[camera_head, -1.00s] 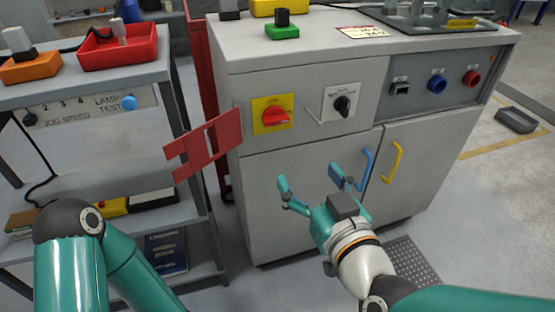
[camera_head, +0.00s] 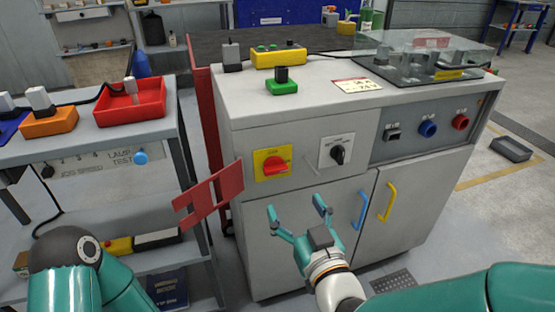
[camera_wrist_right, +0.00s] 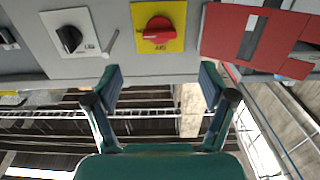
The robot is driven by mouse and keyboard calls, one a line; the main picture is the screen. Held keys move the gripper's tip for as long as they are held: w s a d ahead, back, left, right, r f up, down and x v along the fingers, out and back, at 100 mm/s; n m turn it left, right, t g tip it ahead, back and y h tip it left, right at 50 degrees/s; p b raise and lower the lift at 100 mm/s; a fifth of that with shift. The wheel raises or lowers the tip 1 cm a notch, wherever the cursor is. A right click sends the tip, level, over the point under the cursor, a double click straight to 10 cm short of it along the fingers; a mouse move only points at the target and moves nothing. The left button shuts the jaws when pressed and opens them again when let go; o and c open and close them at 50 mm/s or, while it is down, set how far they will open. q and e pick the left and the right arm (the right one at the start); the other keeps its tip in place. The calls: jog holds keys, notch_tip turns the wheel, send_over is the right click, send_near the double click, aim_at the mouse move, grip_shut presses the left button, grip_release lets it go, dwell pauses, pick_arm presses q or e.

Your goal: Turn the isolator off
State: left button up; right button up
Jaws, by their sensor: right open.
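The isolator (camera_head: 272,164) is a red rotary handle on a yellow plate at the upper left of the grey cabinet front. The handle lies roughly crosswise in the head view. It also shows in the right wrist view (camera_wrist_right: 158,29), top centre, just beyond the fingers. My right gripper (camera_head: 296,209) is open and empty in front of the cabinet, below and slightly right of the isolator, apart from it. In the wrist view its two fingers (camera_wrist_right: 161,76) stand wide apart. My left arm shows at lower left, but its gripper is out of view.
A slotted red plate (camera_head: 209,195) sticks out left of the isolator. A black selector knob (camera_head: 338,154) is to its right. Blue (camera_head: 361,209) and yellow (camera_head: 391,203) door handles are lower right. A shelf with red tray (camera_head: 131,109) stands left.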

aim_at(277, 173)
jog(key=x, duration=1)
jog(key=shift+w+f+b, duration=0.15)
jog(key=shift+w+b, duration=0.15)
jog(key=shift+b, duration=0.05)
jog(key=c, duration=1)
jog(key=shift+a, duration=0.2)
jog(key=shift+c, duration=0.9)
jog(key=shift+d, duration=0.1)
